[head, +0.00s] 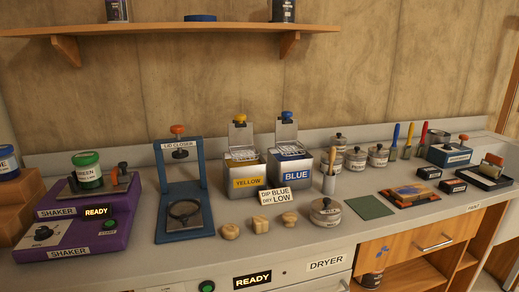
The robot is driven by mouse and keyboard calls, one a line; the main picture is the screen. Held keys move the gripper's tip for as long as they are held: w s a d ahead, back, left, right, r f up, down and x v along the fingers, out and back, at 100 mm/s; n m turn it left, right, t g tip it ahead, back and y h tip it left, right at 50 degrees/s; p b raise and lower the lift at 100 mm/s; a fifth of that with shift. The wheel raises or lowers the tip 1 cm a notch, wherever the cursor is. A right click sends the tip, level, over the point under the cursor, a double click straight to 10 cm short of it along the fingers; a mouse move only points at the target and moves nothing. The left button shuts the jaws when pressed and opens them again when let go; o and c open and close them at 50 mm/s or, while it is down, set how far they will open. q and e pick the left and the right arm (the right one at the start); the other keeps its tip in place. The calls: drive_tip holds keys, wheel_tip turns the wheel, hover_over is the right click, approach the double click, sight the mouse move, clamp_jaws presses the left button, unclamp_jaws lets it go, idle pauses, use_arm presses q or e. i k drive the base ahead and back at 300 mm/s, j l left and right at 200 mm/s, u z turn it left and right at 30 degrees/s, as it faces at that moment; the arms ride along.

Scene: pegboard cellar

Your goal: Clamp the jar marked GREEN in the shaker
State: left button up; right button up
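I cannot tell whether the clamp grips the jar. A READY sign and a green START button (110,223) show on the shaker's front. Neither of my grippers is in view.
A blue lid closer (182,190) stands right of the shaker. YELLOW (245,184) and BLUE (292,176) boxes stand mid-bench, with small wooden knobs in front. A blue-lidded jar (8,160) sits on a brown block at the far left. A shelf (165,30) hangs above.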

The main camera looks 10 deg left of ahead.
sight(117, 177)
drive_tip(key=u, duration=1.25)
